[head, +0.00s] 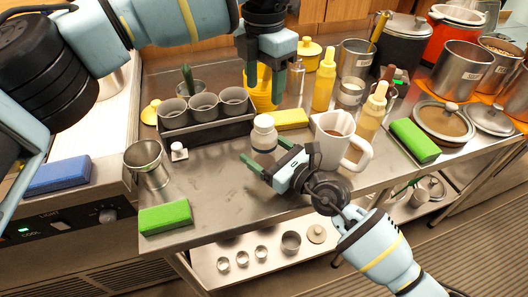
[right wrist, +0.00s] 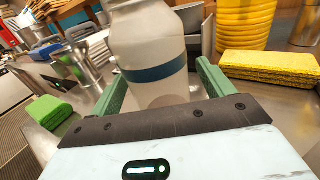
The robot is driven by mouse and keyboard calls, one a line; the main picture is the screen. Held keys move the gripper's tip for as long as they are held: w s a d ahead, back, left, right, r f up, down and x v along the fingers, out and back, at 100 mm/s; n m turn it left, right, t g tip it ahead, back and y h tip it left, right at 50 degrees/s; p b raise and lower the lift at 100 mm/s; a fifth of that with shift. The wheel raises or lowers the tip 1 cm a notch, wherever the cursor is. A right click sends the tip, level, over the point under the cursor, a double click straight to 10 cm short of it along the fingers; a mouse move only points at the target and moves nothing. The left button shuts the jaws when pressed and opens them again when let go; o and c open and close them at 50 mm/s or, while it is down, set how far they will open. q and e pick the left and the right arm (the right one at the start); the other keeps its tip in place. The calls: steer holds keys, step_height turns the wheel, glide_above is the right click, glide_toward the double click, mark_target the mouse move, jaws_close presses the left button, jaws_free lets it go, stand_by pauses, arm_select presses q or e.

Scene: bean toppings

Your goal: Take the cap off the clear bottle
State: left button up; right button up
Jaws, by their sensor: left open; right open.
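The clear bottle (head: 264,142) stands upright on the steel counter, with a white cap (head: 263,121) on its top. In the right wrist view the bottle (right wrist: 150,45) shows a dark blue-green band, and its top is out of frame. My right gripper (head: 275,160) is open low at the bottle's near side. Its green fingers (right wrist: 160,85) lie on either side of the bottle's lower body; I cannot tell whether they touch it. My left gripper (head: 264,85) is open, pointing down above and behind the bottle, apart from the cap.
A white mug (head: 328,150) of brown liquid stands close right of the bottle. A yellow sponge (head: 289,119) lies just behind it. A rack of metal cups (head: 205,128) is to the left. The counter front left of the bottle is mostly clear, with a green sponge (head: 165,217) at its edge.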

steer(key=shift+c, duration=0.3)
steer(key=c, duration=1.4)
jaws_close()
arm_select(q)
steer(key=m, duration=0.6)
steer(key=shift+m, duration=0.3)
steer(key=m, duration=1)
steer(key=shift+m, duration=0.3)
steer(key=m, duration=0.4)
steer(key=shift+m, duration=0.3)
steer(key=m, duration=0.9)
steer(key=shift+m, duration=0.3)
